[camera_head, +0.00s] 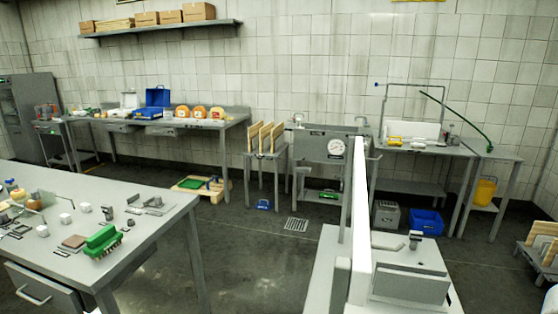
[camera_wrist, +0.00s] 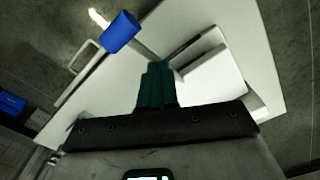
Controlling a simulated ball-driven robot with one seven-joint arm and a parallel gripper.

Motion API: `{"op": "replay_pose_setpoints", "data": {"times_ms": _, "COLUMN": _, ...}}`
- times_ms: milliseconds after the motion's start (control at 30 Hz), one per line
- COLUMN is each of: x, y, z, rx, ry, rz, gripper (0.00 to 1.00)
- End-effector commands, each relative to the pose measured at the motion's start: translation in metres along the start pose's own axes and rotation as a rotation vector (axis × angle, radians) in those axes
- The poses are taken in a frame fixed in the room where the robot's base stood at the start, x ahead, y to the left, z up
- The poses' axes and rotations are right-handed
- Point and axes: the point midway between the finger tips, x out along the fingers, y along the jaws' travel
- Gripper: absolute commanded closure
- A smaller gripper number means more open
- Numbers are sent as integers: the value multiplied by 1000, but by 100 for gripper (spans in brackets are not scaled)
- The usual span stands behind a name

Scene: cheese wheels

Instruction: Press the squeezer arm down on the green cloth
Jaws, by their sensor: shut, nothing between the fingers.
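My gripper (camera_wrist: 157,82) shows in the wrist view with its dark green fingers together and nothing held. It is over a pale, flat surface (camera_wrist: 215,20). A blue cylindrical grip (camera_wrist: 121,32) on a pale bar stands up and left of the fingertips, apart from them; it may be the squeezer arm's handle. A grey and white block-like part (camera_wrist: 215,75) lies just right of the fingers. I cannot make out the green cloth for certain in either view. My gripper does not show clearly in the head view.
A low counter (camera_head: 325,285) with grey blocks (camera_head: 410,287) stands at the front right, a tall white upright (camera_head: 361,200) beside them. A grey table (camera_head: 160,235) on the left holds a green brush-like block (camera_head: 103,240) and small items. Open floor (camera_head: 265,265) lies between them.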

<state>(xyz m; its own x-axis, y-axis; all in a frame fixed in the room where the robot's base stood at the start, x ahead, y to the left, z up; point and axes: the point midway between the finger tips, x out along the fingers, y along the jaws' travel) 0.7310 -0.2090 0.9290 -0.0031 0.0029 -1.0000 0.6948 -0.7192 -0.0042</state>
Motion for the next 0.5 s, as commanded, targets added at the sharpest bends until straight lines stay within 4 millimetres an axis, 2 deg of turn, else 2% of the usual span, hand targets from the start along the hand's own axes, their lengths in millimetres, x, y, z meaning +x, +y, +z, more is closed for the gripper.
{"op": "replay_pose_setpoints", "data": {"times_ms": 33, "x": -6, "y": 0, "z": 0, "rx": 0, "ry": 1, "rz": 1, "gripper": 100}}
{"op": "replay_pose_setpoints", "data": {"times_ms": 500, "x": -33, "y": 1, "z": 0, "rx": 1, "ry": 1, "rz": 4, "gripper": 100}}
